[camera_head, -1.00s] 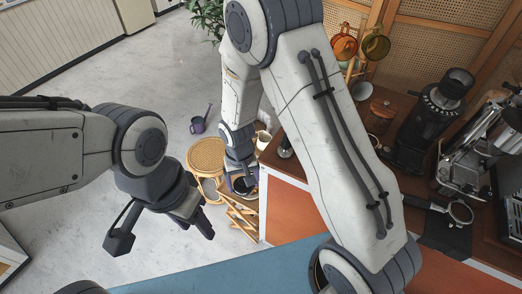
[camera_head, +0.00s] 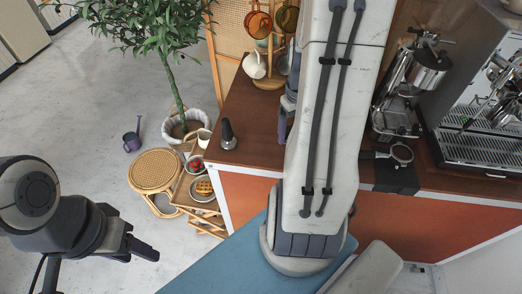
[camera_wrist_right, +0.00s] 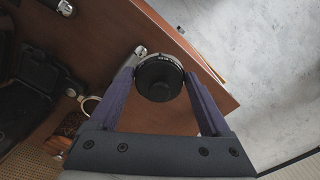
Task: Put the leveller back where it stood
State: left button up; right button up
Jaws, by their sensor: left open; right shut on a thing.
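The leveller (camera_wrist_right: 160,82) is a round black thing with a lettered ring, seen from above in the right wrist view. My right gripper (camera_wrist_right: 159,74) is shut on it, one purple finger on each side. The wooden counter (camera_wrist_right: 190,55) lies below; I cannot tell whether the leveller touches it. In the head view my right arm hides the leveller and most of that gripper. My left gripper (camera_head: 142,250) is empty and open at the lower left, over the floor and away from the counter.
A dark-handled tamper (camera_head: 228,136) stands near the counter's left end. A portafilter (camera_head: 400,154) lies on a black mat at right, near the espresso machine (camera_head: 480,120). Cups hang on a wooden stand (camera_head: 267,72). A rattan stool (camera_head: 153,168) and a plant stand on the floor.

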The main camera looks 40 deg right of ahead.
jog(key=shift+s+d+r, duration=0.15)
jog(key=shift+s+d, duration=0.25)
jog(key=shift+s, duration=0.2)
jog(key=p, duration=0.2)
send_over(262, 151)
notch_tip(262, 151, down, 7)
jog(key=shift+w, duration=0.1)
notch_tip(262, 151, down, 4)
jog(key=shift+r+p, duration=0.15)
jog(key=shift+p, duration=0.5)
jog(key=shift+f, duration=0.2)
jog(key=shift+f, duration=0.15)
jog(key=o, duration=1.4)
jog(key=shift+c, duration=0.2)
jog(key=shift+r, duration=0.2)
